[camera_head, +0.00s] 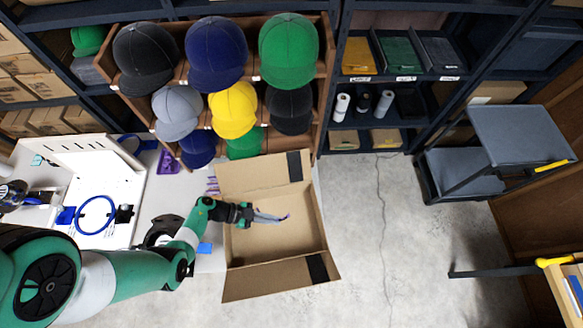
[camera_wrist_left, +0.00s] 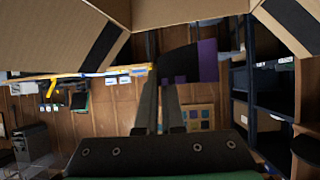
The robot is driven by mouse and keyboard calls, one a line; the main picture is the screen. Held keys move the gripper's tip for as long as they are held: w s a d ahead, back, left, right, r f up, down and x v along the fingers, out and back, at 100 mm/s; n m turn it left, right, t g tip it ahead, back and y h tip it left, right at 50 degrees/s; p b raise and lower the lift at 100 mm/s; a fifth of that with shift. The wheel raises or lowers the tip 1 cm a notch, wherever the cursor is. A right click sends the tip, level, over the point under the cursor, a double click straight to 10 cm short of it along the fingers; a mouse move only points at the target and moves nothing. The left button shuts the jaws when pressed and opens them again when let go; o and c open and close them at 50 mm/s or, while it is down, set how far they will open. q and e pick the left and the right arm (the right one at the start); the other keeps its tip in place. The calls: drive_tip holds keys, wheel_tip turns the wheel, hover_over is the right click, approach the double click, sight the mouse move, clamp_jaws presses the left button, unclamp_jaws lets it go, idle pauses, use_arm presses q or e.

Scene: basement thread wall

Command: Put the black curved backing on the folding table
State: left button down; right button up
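My left gripper (camera_head: 262,215) reaches over the open cardboard box (camera_head: 250,177) from the left. A thin dark curved piece with a purple end (camera_head: 284,217), apparently the black curved backing, is at its fingertips. In the left wrist view, the dark piece (camera_wrist_left: 176,62) spans the close-set fingers (camera_wrist_left: 160,85), with purple on its right; the fingers seem shut on it. The white table (camera_head: 140,190), apparently the folding table, stands left of the box. My right gripper is not in view.
The table holds a white tray (camera_head: 95,170), a blue ring (camera_head: 97,214) and a purple piece (camera_head: 168,162). A dark rounded thing (camera_head: 160,230) is partly hidden by my arm. Cap shelves (camera_head: 325,80) stand behind. A grey cart (camera_head: 520,135) stands right; concrete floor between is clear.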

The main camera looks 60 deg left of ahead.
use_arm(q)
drive_tip(key=s+a+f+n+t+y+b, duration=0.2)
drive_tip(key=s+a+f+n+y+b, duration=0.3)
drive_tip(key=a+f, duration=0.4)
wheel_tip(320, 180, down, 3)
drive_tip(key=shift+s+r+n+b, duration=0.15)
drive_tip(key=shift+s+n+b, duration=0.15)
drive_tip(key=shift+b, duration=0.3)
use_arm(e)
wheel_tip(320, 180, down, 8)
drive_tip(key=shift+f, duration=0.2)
use_arm(q)
drive_tip(key=shift+w, duration=0.15)
drive_tip(key=b, duration=0.9)
hover_over(295, 230)
wheel_tip(295, 230, down, 7)
drive_tip(key=shift+f, duration=0.2)
wheel_tip(295, 230, down, 4)
drive_tip(key=b, duration=0.4)
drive_tip(key=shift+f+b, duration=0.25)
drive_tip(key=shift+b, duration=0.05)
drive_tip(key=shift+r, duration=0.15)
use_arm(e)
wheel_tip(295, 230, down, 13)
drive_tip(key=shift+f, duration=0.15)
